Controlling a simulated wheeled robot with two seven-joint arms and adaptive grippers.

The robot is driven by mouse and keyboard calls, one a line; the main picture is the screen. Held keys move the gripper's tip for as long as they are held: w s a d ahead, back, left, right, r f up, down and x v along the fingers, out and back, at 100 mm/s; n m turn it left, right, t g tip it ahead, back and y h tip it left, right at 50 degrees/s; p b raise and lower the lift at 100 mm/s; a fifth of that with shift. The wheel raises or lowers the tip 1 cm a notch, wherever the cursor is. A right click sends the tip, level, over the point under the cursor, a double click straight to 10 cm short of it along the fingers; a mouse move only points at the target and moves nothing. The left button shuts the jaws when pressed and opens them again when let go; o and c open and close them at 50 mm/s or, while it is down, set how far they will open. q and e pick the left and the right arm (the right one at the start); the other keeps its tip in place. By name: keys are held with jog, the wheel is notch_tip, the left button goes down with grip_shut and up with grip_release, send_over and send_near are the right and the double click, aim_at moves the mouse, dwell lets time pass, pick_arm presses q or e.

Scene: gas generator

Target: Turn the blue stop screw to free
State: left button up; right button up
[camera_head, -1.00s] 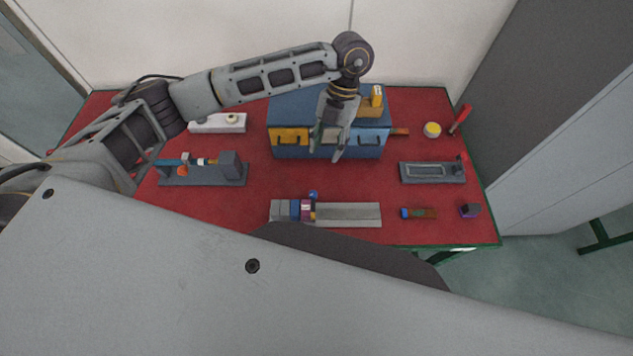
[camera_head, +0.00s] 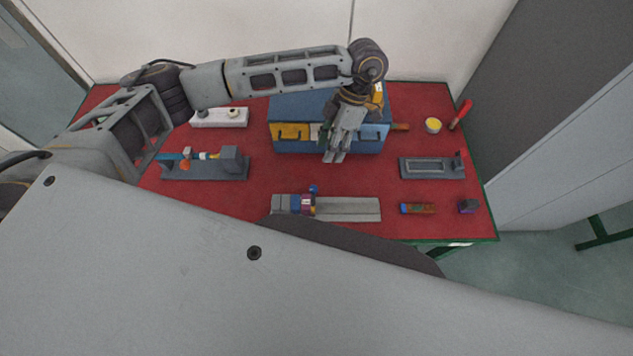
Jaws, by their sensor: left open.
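A small blue knob (camera_head: 313,189), which looks like the blue stop screw, stands at the back edge of a grey rail fixture (camera_head: 350,209) at the table's front middle. Blue and purple blocks (camera_head: 302,204) sit on the fixture's left half beside the knob. My left gripper (camera_head: 334,158) points down in front of the blue drawer box, above and a little right of the knob, apart from it. It is open and empty, its fingers seen nearly edge-on. Whether the screw is locked or free is too small to tell. My right gripper is not in view.
A grey fixture (camera_head: 205,167) stands left and a grey tray (camera_head: 430,168) right. Small parts (camera_head: 417,209) lie front right. Red table (camera_head: 265,180) is clear between them.

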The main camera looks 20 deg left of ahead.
aim_at(315, 187)
pick_arm(q)
jog(key=m, duration=2)
jog(key=f+m, duration=0.1)
jog(key=m, duration=0.8)
jog(key=shift+m, duration=0.4)
jog(key=shift+s+f, duration=0.1)
jog(key=p+x, duration=0.3)
jog(key=x, duration=0.8)
jog(key=shift+s+a+f, duration=0.1)
jog(key=shift+s+f, duration=0.1)
jog(key=shift+p+x, duration=0.4)
jog(key=shift+x, duration=0.6)
